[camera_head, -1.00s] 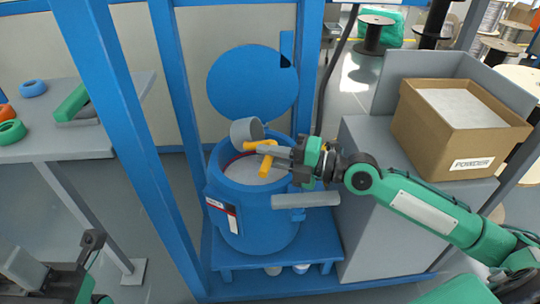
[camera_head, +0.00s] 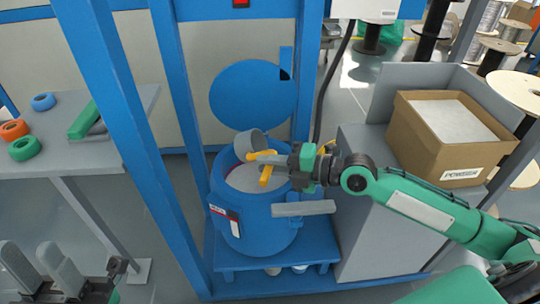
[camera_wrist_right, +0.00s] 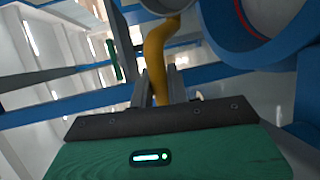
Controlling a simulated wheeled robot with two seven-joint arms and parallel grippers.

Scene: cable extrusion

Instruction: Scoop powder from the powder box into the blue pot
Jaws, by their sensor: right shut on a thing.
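The blue pot (camera_head: 255,225) stands on a blue stand, with whitish powder (camera_head: 243,179) inside. Its round blue lid (camera_head: 252,95) is raised behind it. My right gripper (camera_head: 284,161) is shut on the yellow handle of a grey scoop (camera_head: 251,143), above the pot's opening. The scoop is tilted and its contents cannot be seen. The yellow handle (camera_wrist_right: 155,60) shows between the fingers in the right wrist view. The powder box (camera_head: 430,150), a cardboard box filled with pale powder, sits on the grey cabinet at right. My left gripper (camera_head: 40,265) is at the lower left, fingers apart and empty.
A blue frame post (camera_head: 125,130) rises left of the pot. A grey side table (camera_head: 60,155) at left holds coloured rings and a green-handled tool. The grey cabinet (camera_head: 360,230) stands close to the pot's right. Spools stand at the back right.

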